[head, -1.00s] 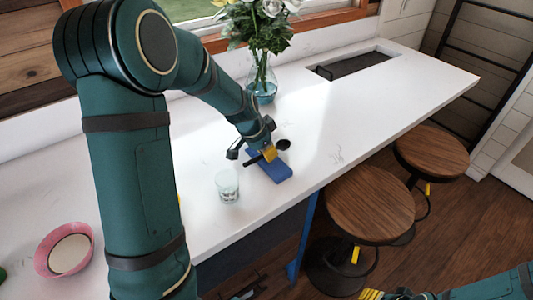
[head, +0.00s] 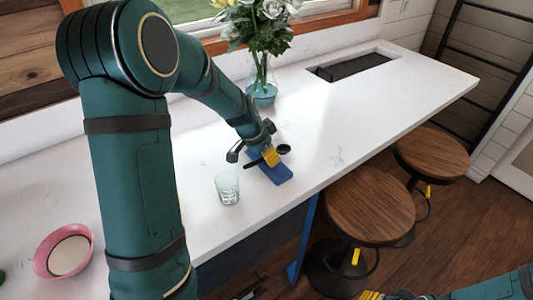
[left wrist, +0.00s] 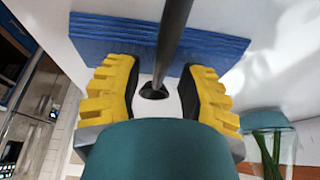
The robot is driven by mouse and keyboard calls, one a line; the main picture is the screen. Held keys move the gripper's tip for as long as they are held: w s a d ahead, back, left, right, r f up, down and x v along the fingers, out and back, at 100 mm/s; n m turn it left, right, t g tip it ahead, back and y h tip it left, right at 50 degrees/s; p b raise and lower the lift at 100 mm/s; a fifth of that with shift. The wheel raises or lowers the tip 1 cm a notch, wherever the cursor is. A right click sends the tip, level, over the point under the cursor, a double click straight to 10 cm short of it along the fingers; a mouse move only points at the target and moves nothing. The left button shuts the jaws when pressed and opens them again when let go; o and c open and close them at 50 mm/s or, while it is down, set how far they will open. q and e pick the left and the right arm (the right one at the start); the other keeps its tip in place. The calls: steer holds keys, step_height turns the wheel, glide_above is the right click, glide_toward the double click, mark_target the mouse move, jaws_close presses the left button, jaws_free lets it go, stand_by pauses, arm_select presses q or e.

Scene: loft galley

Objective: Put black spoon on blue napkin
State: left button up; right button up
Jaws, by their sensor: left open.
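The black spoon (head: 284,149) lies across the blue napkin (head: 277,172) on the white counter, with its bowl toward the right; I cannot tell if it touches the cloth. My left gripper (head: 270,157) is low over the napkin. In the left wrist view its yellow fingers (left wrist: 156,92) are open on either side of the spoon's dark handle (left wrist: 172,35), and the blue napkin (left wrist: 110,35) spans behind it. The fingers partly hide the spoon in the head view. My right gripper (head: 372,295) is cut off at the bottom edge.
A clear glass (head: 227,188) stands just left of the napkin. A vase of flowers (head: 262,88) stands behind, and a pink bowl (head: 42,262) sits far left. The counter right of the napkin is clear up to the sink (head: 350,68). Stools (head: 370,203) stand along the front.

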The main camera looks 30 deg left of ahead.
arm_select(q)
steer(key=p+v, duration=0.1)
steer(key=v, duration=1.1)
steer(key=shift+p, duration=0.35)
arm_select(e)
step_height(320, 180, up, 2)
steer(key=shift+s+r, duration=0.1)
arm_select(q)
steer(key=shift+s+f, duration=0.1)
steer(key=shift+f, duration=0.05)
arm_select(e)
steer(key=shift+d, duration=0.1)
